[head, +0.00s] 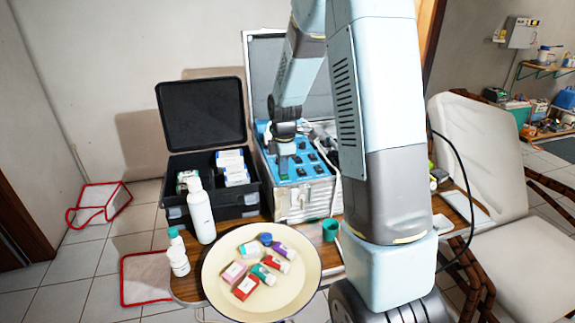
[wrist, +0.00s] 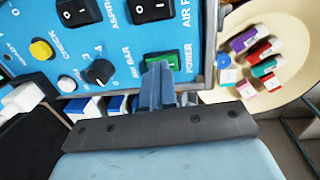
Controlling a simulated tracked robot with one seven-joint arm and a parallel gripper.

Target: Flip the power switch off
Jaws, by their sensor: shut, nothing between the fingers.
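The green power switch (wrist: 162,60) sits at the edge of the blue control panel (wrist: 110,45), beside the printed word POWER, in the wrist view. My gripper (wrist: 160,70) is shut and empty, with its fingertips at the switch and covering part of it. Whether the fingertips press on the switch or are just above it, I cannot tell. In the head view the blue panel (head: 290,172) tops a metal dental unit (head: 305,203), and my gripper (head: 284,163) points down at the panel's left front part. The switch's position is not clear.
Black rocker switches (wrist: 76,12) and a black knob (wrist: 99,72) lie close by on the panel. A black open case (head: 212,200) stands left of the unit. A cream bowl of small tubes (head: 225,293) and a white bottle (head: 201,215) stand in front.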

